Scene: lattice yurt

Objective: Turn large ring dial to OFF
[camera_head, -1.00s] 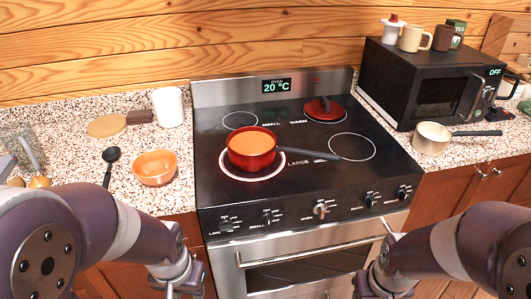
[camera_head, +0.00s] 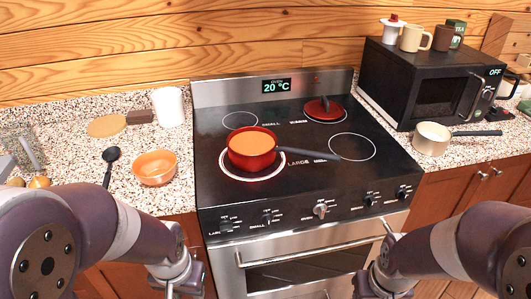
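The large ring dial (camera_head: 227,224) is the leftmost black knob on the stove's front panel, by a label starting "LA". Its exact setting is too small to read. My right gripper (camera_head: 368,292) is at the bottom edge, right of the oven handle. The fingers of both are mostly cut off, so their opening is unclear.
More knobs, including the small ring dial (camera_head: 268,217), sit to the right. The oven handle (camera_head: 310,255) juts out below the panel. An orange bowl (camera_head: 154,167) and a black ladle (camera_head: 111,160) lie on the left counter. A saucepan (camera_head: 432,139) stands on the right counter.

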